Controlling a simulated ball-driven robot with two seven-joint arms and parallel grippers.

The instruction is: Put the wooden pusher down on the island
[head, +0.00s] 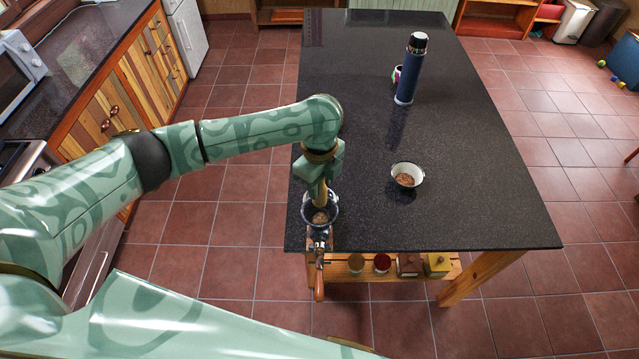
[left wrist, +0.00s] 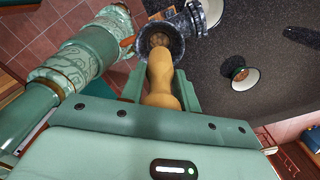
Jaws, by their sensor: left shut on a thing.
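My left gripper (head: 319,180) is shut on the wooden pusher (left wrist: 160,80), a tan, rounded wooden piece. In the head view the pusher (head: 320,194) points down at the round dark hopper (head: 306,212) of a metal grinder with brown contents. Its tip is over or in the hopper mouth; I cannot tell which. The grinder stands at the near left corner of the dark stone island (head: 460,170). The hopper also shows in the left wrist view (left wrist: 145,38), beyond the pusher's tip. My right gripper is not in view.
A white bowl (head: 417,168) with brown contents sits right of the grinder. A tall blue flask (head: 406,75) and a small cup (head: 397,72) stand farther back. A wooden handle (head: 319,284) hangs below the island's edge.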

